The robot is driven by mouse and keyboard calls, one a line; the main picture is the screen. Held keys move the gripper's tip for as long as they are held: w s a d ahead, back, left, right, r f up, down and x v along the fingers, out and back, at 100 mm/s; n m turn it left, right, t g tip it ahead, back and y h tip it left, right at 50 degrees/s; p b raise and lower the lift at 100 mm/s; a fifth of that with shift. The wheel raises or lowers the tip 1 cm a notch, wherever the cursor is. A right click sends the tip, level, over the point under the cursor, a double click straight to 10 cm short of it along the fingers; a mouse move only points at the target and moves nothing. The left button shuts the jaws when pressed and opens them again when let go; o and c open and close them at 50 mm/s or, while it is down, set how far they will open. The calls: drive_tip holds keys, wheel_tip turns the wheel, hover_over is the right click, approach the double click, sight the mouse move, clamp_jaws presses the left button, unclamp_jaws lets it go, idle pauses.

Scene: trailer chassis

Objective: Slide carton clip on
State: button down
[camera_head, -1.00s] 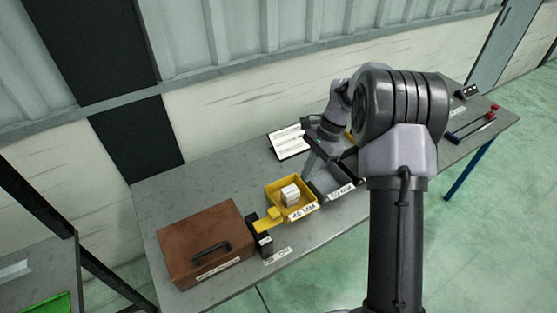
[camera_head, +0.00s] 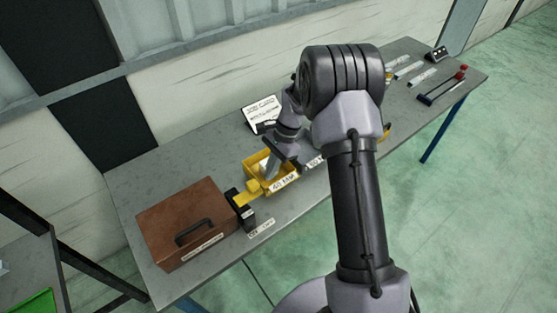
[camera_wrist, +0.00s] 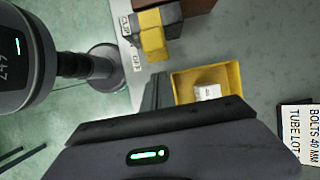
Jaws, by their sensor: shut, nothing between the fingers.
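A yellow bin (camera_head: 250,163) with a label on its front stands mid-bench, and my arm covers part of it. In the wrist view the bin (camera_wrist: 235,72) holds a small white carton (camera_wrist: 207,91). A black block with a yellow piece (camera_head: 245,198) stands between the bin and the brown case; the yellow piece (camera_wrist: 151,33) also shows in the wrist view beside small labels, which I read as "CLIP". I cannot tell whether it is the clip itself. My gripper (camera_wrist: 157,88) is shut and empty, beside the bin in the wrist view.
A brown case (camera_head: 180,222) with a black handle fills the left end of the bench. A white card (camera_head: 262,112) stands behind the bin. A red-tipped tool (camera_head: 442,88) lies at the far right. The bench (camera_head: 150,175) is clear behind the case.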

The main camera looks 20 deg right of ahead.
sight(252, 185)
drive_tip(key=shift+s+a+r, duration=0.1)
drive_tip(key=shift+s+a, duration=0.15)
drive_tip(key=shift+a, duration=0.35)
drive_tip(key=shift+s+a, duration=0.2)
drive_tip(key=shift+a, duration=0.35)
drive_tip(key=a, duration=0.2)
drive_tip(key=s+a+b, duration=0.1)
drive_tip(key=a, duration=0.1)
drive_tip(key=shift+s, duration=0.15)
drive_tip(key=shift+d, duration=0.15)
